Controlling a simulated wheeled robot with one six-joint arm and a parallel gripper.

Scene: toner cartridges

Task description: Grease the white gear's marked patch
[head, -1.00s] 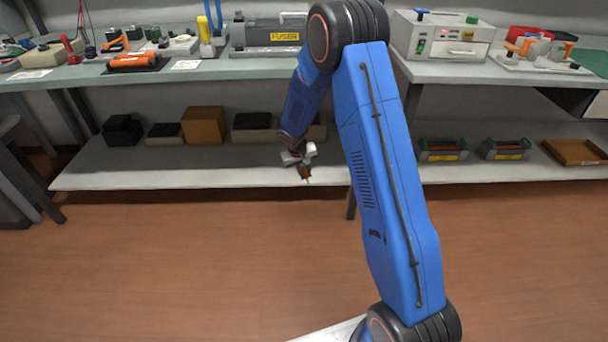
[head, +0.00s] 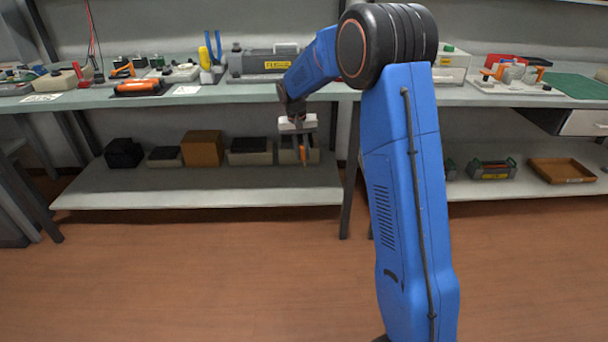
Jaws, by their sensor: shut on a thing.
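My gripper (head: 302,146) is in front of the bench's lower shelf, below the front edge of the worktop, pointing down. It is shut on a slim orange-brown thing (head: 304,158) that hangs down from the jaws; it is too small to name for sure. I cannot make out a white gear or a marked patch for certain. A pale fixture with orange handles (head: 514,74) stands on the right worktop, and a smaller whitish fixture (head: 180,73) stands on the left worktop. Either is too small to read in detail. My blue arm hides part of the bench middle.
The worktop (head: 220,96) carries a grey fuser unit (head: 265,63), an orange cartridge (head: 138,86) and a yellow-and-blue tool (head: 206,56). A green mat (head: 580,86) lies at right. Several boxes, one brown (head: 203,148), and a brown tray (head: 562,171) are on the lower shelves. The floor in front is clear.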

